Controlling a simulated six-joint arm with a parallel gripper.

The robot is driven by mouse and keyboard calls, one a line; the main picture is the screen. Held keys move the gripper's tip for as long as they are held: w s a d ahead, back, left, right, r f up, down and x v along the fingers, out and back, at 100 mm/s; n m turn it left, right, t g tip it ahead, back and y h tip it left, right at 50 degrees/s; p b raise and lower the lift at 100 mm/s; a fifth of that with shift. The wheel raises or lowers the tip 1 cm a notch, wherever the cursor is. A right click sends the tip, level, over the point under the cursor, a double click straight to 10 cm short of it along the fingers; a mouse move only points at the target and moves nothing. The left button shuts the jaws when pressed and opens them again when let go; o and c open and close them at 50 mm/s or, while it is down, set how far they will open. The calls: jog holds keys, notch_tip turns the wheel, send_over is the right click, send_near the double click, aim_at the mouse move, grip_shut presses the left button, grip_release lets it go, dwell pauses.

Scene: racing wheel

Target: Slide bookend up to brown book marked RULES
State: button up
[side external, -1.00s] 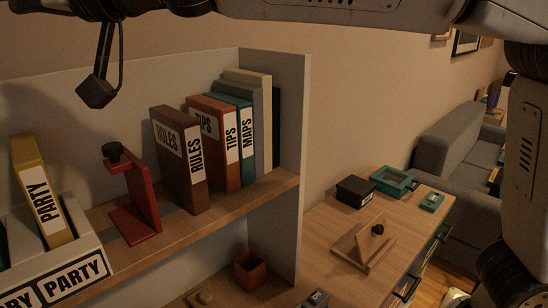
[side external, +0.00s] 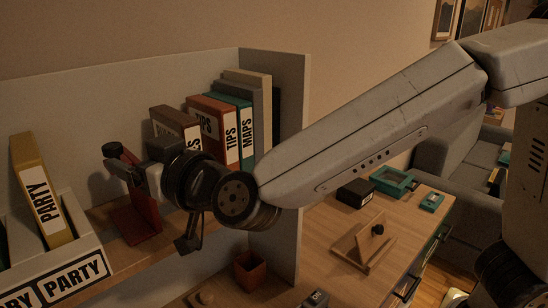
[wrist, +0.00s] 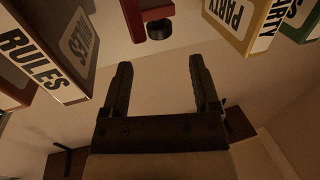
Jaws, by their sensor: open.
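The red bookend (side external: 133,222) stands upright on the shelf, left of the brown RULES book (side external: 178,121) and apart from it. Its black knob (side external: 112,149) is at the top. In the wrist view, the bookend (wrist: 142,10) and its knob (wrist: 158,29) are at the top middle, with the RULES book (wrist: 45,45) at upper left. My gripper (wrist: 160,65) is open, its two fingers pointing toward the knob with empty space between them. In the side view my gripper (side external: 128,165) is beside the bookend's upright; my wrist hides much of the RULES book.
An orange TIPS book (side external: 212,110) and a teal MAPS book (side external: 246,130) stand right of RULES, near the shelf's end wall (side external: 290,130). A yellow PARTY book (side external: 42,190) stands in a white holder (side external: 65,280) at left. The desk (side external: 330,230) is below.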

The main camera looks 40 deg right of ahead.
aim_at(117, 149)
jog(key=shift+w, duration=0.1)
jog(key=shift+x, duration=3.8)
grip_shut()
